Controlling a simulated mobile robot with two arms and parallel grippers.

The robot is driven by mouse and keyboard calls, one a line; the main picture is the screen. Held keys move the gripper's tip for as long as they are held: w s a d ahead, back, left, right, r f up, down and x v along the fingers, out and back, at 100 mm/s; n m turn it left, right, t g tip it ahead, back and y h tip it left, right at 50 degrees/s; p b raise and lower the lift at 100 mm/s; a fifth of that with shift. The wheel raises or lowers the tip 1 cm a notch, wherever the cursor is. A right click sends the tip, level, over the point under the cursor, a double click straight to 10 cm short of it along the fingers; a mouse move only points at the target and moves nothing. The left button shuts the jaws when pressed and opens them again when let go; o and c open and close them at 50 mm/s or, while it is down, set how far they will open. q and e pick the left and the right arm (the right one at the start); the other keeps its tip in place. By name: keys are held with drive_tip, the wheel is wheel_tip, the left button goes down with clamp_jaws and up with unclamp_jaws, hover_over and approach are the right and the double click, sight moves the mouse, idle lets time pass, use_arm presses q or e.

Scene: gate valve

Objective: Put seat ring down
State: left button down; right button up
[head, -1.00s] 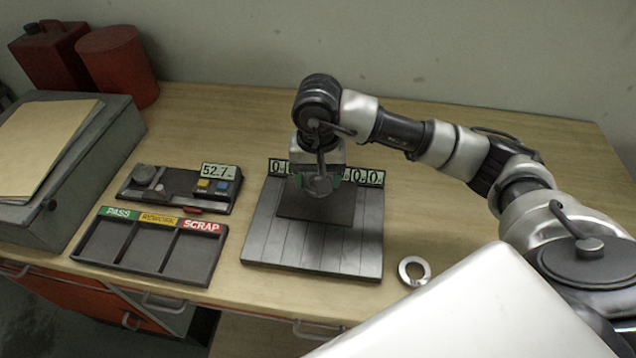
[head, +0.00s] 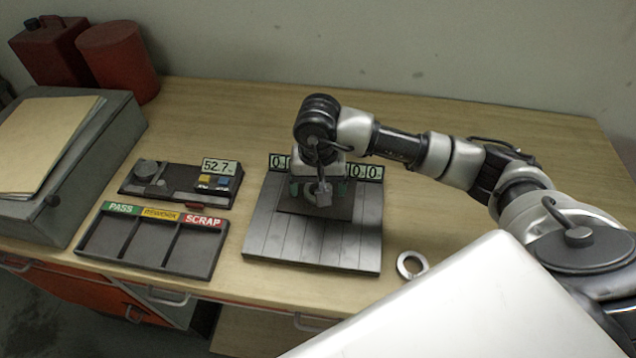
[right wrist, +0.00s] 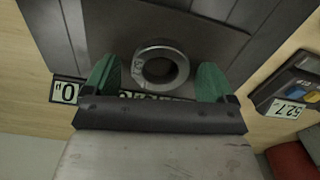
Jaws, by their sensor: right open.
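A grey metal ring, which looks like the seat ring (right wrist: 161,64), lies flat on a dark square plate (right wrist: 190,35) in the right wrist view. The plate sits on the grey slatted platform (head: 320,247) with number displays at its back. My right gripper (right wrist: 158,78) is open, with its green fingertips on either side of the ring and apart from it. In the head view the right gripper (head: 318,190) is over the plate and hides the ring. My left gripper is not in view.
A second metal ring (head: 412,264) lies on the table, right of the platform. A PASS/REWORK/SCRAP tray (head: 150,248) and a gauge box reading 52.7 (head: 182,186) stand left. A grey case with folders (head: 60,215) and red cans (head: 118,60) are farther left. The table's back right is clear.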

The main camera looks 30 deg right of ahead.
drive_tip(key=shift+r, duration=0.25)
wheel_tip(320, 180, up, 12)
drive_tip(key=b, duration=0.2)
drive_tip(key=shift+b, duration=0.4)
drive_tip(key=shift+f, duration=0.1)
